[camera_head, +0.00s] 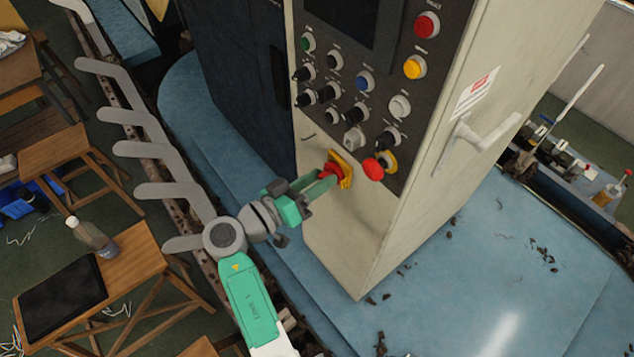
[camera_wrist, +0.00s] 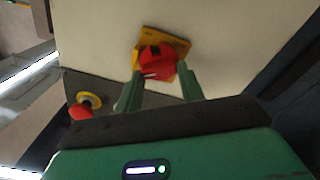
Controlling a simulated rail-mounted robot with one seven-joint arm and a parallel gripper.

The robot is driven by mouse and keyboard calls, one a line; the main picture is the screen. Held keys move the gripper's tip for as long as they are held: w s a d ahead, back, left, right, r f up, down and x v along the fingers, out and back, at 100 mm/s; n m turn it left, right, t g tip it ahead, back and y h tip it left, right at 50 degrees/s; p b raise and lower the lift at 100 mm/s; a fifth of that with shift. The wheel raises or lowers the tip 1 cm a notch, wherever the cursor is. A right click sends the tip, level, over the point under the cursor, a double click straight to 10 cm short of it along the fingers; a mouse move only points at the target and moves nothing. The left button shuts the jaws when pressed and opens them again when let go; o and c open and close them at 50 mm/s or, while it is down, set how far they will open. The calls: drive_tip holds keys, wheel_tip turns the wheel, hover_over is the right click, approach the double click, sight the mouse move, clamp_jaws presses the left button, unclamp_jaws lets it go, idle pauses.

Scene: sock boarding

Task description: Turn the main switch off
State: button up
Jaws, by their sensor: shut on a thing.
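The main switch (camera_head: 333,172) is a red rotary handle on a yellow plate (camera_head: 345,168), low on the cream front of the machine cabinet. In the wrist view the red handle (camera_wrist: 158,64) sits on its yellow plate (camera_wrist: 178,46), with a white mark on the handle. My gripper (camera_head: 325,180) has its green fingers on either side of the red handle and is shut on it. In the wrist view my gripper (camera_wrist: 160,80) shows the handle between its two fingertips. Part of the handle is hidden behind the fingers in the head view.
A red emergency button (camera_head: 373,169) on a yellow ring is just right of the switch; it also shows in the wrist view (camera_wrist: 80,111). The control panel (camera_head: 320,64) with several knobs is above. A door handle (camera_head: 472,143) juts from the cabinet's right side.

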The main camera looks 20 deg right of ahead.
drive_tip(key=n, duration=0.6)
drive_tip(key=shift+w+p, duration=0.1)
drive_tip(key=shift+p, duration=0.25)
drive_tip(key=n+p, duration=0.1)
drive_tip(key=n, duration=0.4)
drive_tip(key=shift+f+p, duration=0.15)
drive_tip(key=shift+p, duration=0.25)
drive_tip(key=shift+n, duration=0.3)
drive_tip(key=o, duration=1)
drive_tip(key=b+v, duration=0.1)
drive_tip(key=v, duration=0.7)
